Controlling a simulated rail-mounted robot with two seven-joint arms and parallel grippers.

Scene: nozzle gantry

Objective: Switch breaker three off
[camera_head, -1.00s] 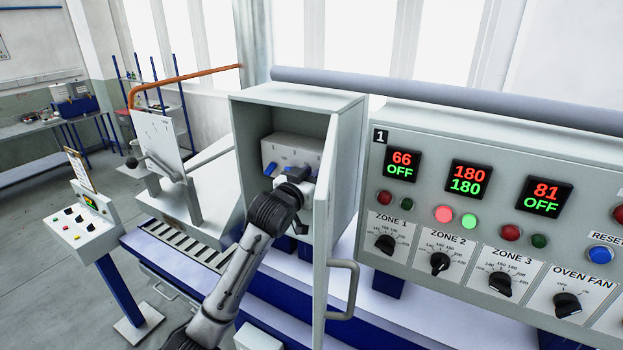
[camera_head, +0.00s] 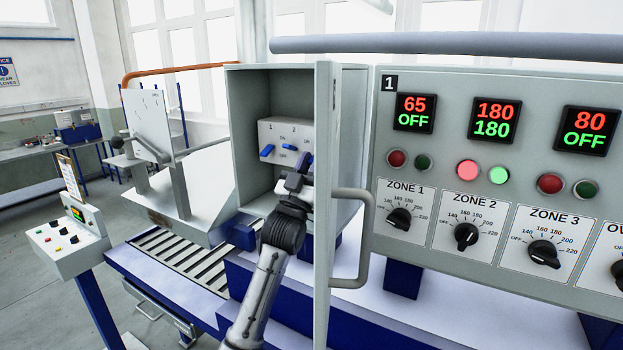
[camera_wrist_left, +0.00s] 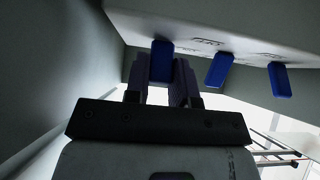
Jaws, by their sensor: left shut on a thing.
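The breaker box (camera_head: 284,131) is a pale panel inside an open grey cabinet (camera_head: 241,110). In the head view, blue levers show under number 1 (camera_head: 267,150) and number 2 (camera_head: 305,161). My left gripper (camera_head: 295,183) is at the right end of the box, below the levers, and with the cabinet door hides the third breaker there. In the left wrist view, three blue levers stick out of the panel. My left gripper (camera_wrist_left: 160,88) is shut around the leftmost lever (camera_wrist_left: 162,60), consistent with breaker three. My right gripper is out of view.
The open cabinet door (camera_head: 322,220) with its handle (camera_head: 364,235) stands close to the right of my left arm. The oven control panel (camera_head: 450,150) is farther right. In the left wrist view a cabinet wall (camera_wrist_left: 50,60) is close on the left.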

